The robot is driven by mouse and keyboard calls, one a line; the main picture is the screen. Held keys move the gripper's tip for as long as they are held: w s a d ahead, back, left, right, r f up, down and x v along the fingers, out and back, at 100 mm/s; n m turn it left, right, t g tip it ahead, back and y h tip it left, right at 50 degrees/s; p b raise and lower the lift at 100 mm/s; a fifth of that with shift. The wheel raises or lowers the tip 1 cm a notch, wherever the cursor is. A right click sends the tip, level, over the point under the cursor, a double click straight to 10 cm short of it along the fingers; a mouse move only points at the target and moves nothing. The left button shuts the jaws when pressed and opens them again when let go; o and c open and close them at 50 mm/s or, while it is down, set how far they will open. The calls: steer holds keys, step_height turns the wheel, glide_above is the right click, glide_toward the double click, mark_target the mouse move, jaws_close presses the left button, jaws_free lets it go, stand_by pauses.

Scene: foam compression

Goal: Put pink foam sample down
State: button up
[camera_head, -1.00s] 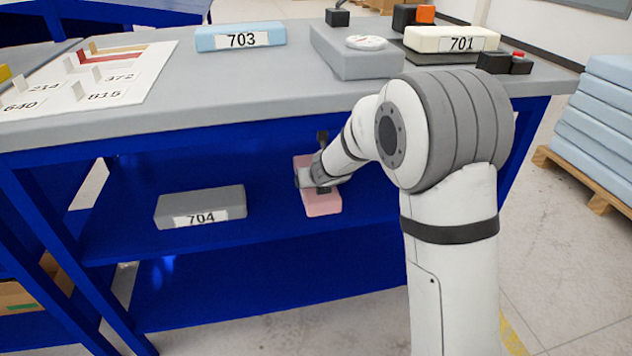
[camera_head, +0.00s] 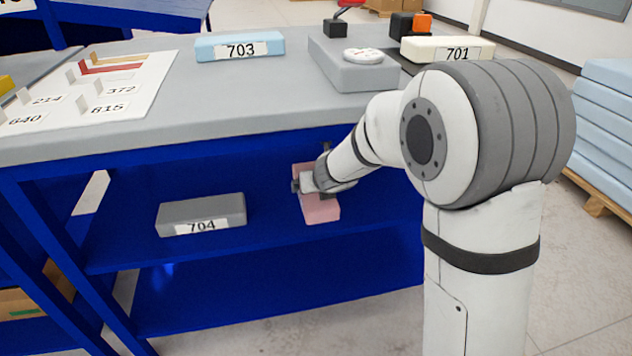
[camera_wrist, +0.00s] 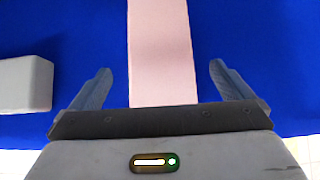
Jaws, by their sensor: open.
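The pink foam sample (camera_head: 318,208) lies on the blue shelf (camera_head: 270,226) under the table top, to the right of the grey foam block 704. In the wrist view the pink foam (camera_wrist: 162,55) runs lengthwise away from my gripper, between its two fingers. My gripper (camera_wrist: 165,85) is open, with a gap between each finger and the foam's sides. In the head view my gripper (camera_head: 306,183) is over the pink foam and covers part of it.
The grey block 704 (camera_head: 202,214) lies left on the same shelf and shows in the wrist view (camera_wrist: 25,84). The table top (camera_head: 240,95) overhangs the shelf and carries blue block 703 (camera_head: 240,46), cream block 701 (camera_head: 448,49) and a grey device (camera_head: 345,70).

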steer(key=p+v, duration=0.1)
steer(key=v, duration=0.4)
steer(key=shift+s+d+r+p, duration=0.1)
steer(key=shift+s+r+p, duration=0.05)
steer(key=shift+p, duration=0.25)
steer(key=shift+d+r+m, duration=0.1)
steer(key=shift+d+m, duration=0.2)
steer(key=s+d+r+m+g+h, duration=0.1)
steer(key=s+d+r+m+h, duration=0.15)
steer(key=s+d+m, duration=0.55)
steer(key=s+d+r+m+g+h, duration=0.1)
steer(key=s+d+m+h, duration=0.2)
steer(key=d+m, duration=0.85)
steer(key=s+a+f+m+g+y, duration=0.2)
steer(key=s+m+g, duration=0.3)
steer(key=s+m, duration=1.1)
steer(key=a+m+y, duration=0.1)
steer(key=m, duration=0.2)
steer(key=shift+s+f, duration=0.25)
steer(key=shift+s, duration=0.05)
